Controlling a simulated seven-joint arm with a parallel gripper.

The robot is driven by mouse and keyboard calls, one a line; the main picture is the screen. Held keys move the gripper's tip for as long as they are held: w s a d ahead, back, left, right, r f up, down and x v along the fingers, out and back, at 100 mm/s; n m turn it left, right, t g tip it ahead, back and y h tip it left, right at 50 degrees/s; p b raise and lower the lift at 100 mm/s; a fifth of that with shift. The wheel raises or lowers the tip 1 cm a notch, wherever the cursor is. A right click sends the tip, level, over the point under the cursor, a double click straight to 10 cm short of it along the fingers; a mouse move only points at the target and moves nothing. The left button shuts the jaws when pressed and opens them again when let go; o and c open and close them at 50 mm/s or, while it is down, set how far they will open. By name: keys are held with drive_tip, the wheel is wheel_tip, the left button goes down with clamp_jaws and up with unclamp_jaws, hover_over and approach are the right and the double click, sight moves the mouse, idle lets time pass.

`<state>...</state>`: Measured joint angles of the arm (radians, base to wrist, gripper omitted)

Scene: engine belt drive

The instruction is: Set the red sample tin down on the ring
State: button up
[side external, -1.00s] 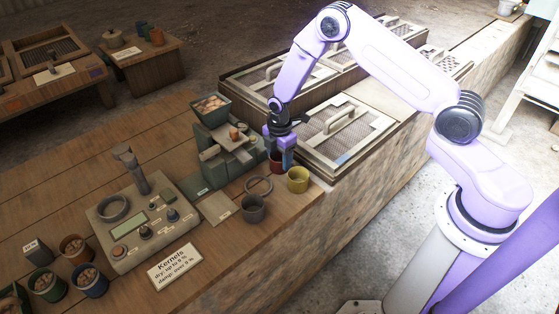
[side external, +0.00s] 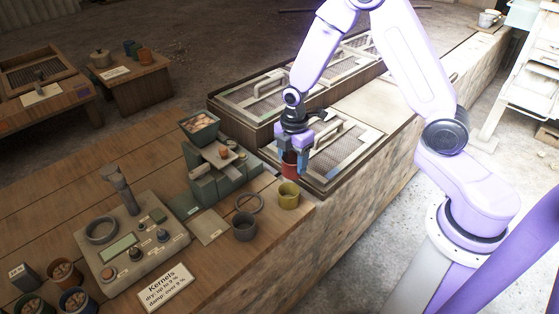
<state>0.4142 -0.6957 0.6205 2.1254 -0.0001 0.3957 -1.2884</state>
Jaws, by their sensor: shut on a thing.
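The red sample tin (side external: 290,168) is held upright between the fingers of my gripper (side external: 291,160), which is shut on it. The fingers hide part of its sides. It appears raised above the bench, behind the yellow tin and near the front edge of the mesh-topped tray. A thin dark flat ring (side external: 250,194) lies on the bench to the left of and below my gripper in the picture, apart from the tin. Nothing stands on this ring. A thicker grey ring (side external: 102,241) sits on the meter panel farther left.
A yellow tin (side external: 288,197) and a grey tin (side external: 244,230) stand close to the flat ring. A green grinder (side external: 208,183) with a filled hopper stands behind it. The meter panel (side external: 150,258) and a Kernels sign (side external: 165,288) lie left. Mesh trays (side external: 335,172) lie behind my gripper.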

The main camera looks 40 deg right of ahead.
drive_tip(key=s+r, duration=0.2)
drive_tip(key=s, duration=0.3)
drive_tip(key=w+a+f, duration=0.5)
drive_tip(key=w+a, duration=0.5)
drive_tip(key=w, duration=0.2)
drive_tip(key=shift+a+f, duration=0.2)
drive_tip(key=shift+f, duration=2.2)
drive_tip(key=shift+f, duration=0.95)
drive_tip(key=shift+f, duration=0.3)
drive_tip(key=o, duration=1.1)
drive_tip(key=shift+o, duration=0.2)
drive_tip(key=shift+w, duration=0.15)
